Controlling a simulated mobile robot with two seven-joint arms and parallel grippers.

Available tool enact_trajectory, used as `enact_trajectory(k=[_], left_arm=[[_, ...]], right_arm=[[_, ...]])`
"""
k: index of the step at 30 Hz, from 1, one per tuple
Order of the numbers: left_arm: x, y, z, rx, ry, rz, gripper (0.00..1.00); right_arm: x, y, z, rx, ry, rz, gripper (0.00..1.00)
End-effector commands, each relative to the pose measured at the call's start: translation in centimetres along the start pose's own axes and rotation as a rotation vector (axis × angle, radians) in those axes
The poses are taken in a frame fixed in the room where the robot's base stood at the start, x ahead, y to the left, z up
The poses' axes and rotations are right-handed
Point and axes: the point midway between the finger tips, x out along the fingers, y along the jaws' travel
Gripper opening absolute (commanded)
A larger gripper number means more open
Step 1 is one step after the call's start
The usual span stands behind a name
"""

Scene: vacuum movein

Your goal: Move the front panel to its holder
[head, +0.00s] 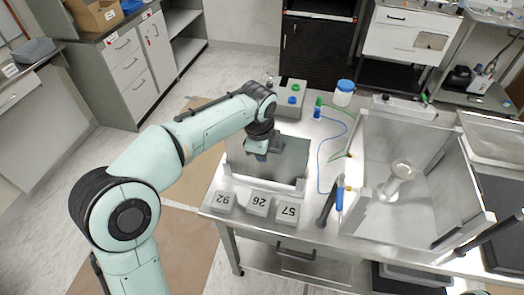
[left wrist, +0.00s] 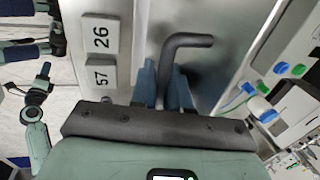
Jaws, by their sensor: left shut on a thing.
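The front panel (head: 289,155) is a grey, see-through plate standing upright at the left part of the metal table. Its dark bent handle (left wrist: 190,40) shows in the left wrist view. My left gripper (head: 262,152) is shut on this handle, with its blue fingers (left wrist: 165,85) on either side of it. A pale holder frame (head: 299,185) with short posts is at the panel's lower edge; I cannot tell whether the panel rests fully in it. The open chamber (head: 373,145) stands to the right with a pale flanged piece (head: 398,180) inside. My right gripper is not in view.
Grey blocks marked 92 (head: 223,201), 26 (head: 259,204) and 57 (head: 287,212) lie in front of the panel. A button box (head: 291,98), a blue-capped jar (head: 344,93) and a blue cable (head: 322,160) lie behind and right. A blue-handled tool (head: 339,198) stands before the chamber.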

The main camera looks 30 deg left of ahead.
Motion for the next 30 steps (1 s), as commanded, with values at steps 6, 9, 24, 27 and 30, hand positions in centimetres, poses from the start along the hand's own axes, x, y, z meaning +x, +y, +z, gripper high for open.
enact_trajectory(k=[6, 9, 24, 27, 30], left_arm=[[0.57, -0.24, 0.41, -0.004, -0.010, -0.003, 0.44], [0.56, -0.26, 0.41, -0.004, -0.010, -0.003, 0.46], [0.55, -0.28, 0.41, -0.004, -0.010, -0.003, 0.30], [0.29, -0.34, 0.40, -0.004, -0.010, -0.003, 0.30], [-0.27, -0.49, 0.39, -0.004, -0.010, -0.004, 0.30]], right_arm=[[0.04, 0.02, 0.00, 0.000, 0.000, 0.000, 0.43], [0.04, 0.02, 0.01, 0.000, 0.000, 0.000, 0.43], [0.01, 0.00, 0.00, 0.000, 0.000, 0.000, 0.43], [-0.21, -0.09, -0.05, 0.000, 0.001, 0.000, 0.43], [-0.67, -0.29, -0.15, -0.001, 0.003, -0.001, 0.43]])
